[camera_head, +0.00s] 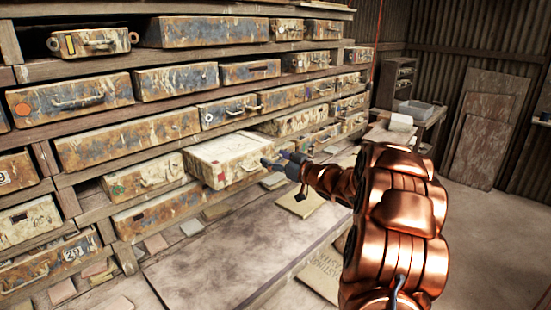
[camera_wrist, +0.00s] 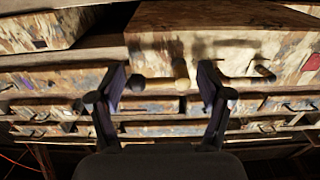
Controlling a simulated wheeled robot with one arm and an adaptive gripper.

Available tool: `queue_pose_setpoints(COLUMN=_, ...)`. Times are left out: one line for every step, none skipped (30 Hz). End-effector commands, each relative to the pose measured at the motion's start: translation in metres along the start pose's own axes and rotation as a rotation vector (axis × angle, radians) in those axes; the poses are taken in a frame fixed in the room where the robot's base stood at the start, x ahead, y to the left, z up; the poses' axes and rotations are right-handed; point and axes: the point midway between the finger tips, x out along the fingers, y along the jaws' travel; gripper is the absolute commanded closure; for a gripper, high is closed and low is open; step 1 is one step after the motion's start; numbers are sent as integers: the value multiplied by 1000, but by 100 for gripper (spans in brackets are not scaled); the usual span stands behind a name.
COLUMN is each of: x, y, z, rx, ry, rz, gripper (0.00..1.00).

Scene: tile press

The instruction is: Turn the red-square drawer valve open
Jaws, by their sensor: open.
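The drawer with the red square (camera_head: 197,152) is pulled out from the rack in the head view. Its red square (camera_head: 222,178) is on the left of its front. My gripper (camera_head: 275,161) is at the right end of that front. In the wrist view my gripper (camera_wrist: 161,78) is open, its fingers spread apart. A light tan peg-like piece (camera_wrist: 181,74), perhaps the valve, shows between them, nearer the right finger. I cannot tell whether either finger touches it. A reddish mark (camera_wrist: 312,62) shows at the right edge. The valve is not clear in the head view.
Worn drawers fill the rack, including one with an orange circle (camera_head: 23,109) and one with a yellow mark (camera_head: 70,44). A handle (camera_wrist: 262,72) sticks out right of my fingers. Loose tiles lie below. Open floor (camera_head: 490,225) is at the right.

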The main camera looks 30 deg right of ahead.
Motion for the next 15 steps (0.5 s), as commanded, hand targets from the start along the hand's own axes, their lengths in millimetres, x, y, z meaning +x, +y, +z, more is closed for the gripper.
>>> queue_pose_setpoints(x=0, y=0, z=0, rx=0, ry=0, rz=0, gripper=22)
queue_pose_setpoints(x=0, y=0, z=0, rx=0, ry=0, rz=0, gripper=22)
queue_pose_setpoints(x=0, y=0, z=0, rx=0, ry=0, rz=0, gripper=22)
queue_pose_setpoints(x=0, y=0, z=0, rx=0, ry=0, rz=0, gripper=22)
queue_pose_setpoints(x=0, y=0, z=0, rx=0, ry=0, rz=0, gripper=22)
queue_pose_setpoints(x=0, y=0, z=0, rx=0, ry=0, rz=0, gripper=22)
queue_pose_setpoints(x=0, y=0, z=0, rx=0, ry=0, rz=0, gripper=25)
queue_pose_setpoints(x=0, y=0, z=0, rx=0, ry=0, rz=0, gripper=28)
queue_pose_setpoints(x=0, y=0, z=0, rx=-1, ry=0, rz=0, gripper=32)
queue_pose_setpoints(x=0, y=0, z=0, rx=-1, ry=0, rz=1, gripper=35)
queue_pose_setpoints(x=0, y=0, z=0, rx=-1, ry=0, rz=1, gripper=39)
queue_pose_setpoints(x=0, y=0, z=0, rx=-1, ry=0, rz=1, gripper=43)
queue_pose_setpoints(x=0, y=0, z=0, rx=-1, ry=0, rz=1, gripper=46)
queue_pose_setpoints(x=0, y=0, z=0, rx=-1, ry=0, rz=0, gripper=49)
queue_pose_setpoints(x=0, y=0, z=0, rx=-1, ry=0, rz=0, gripper=53)
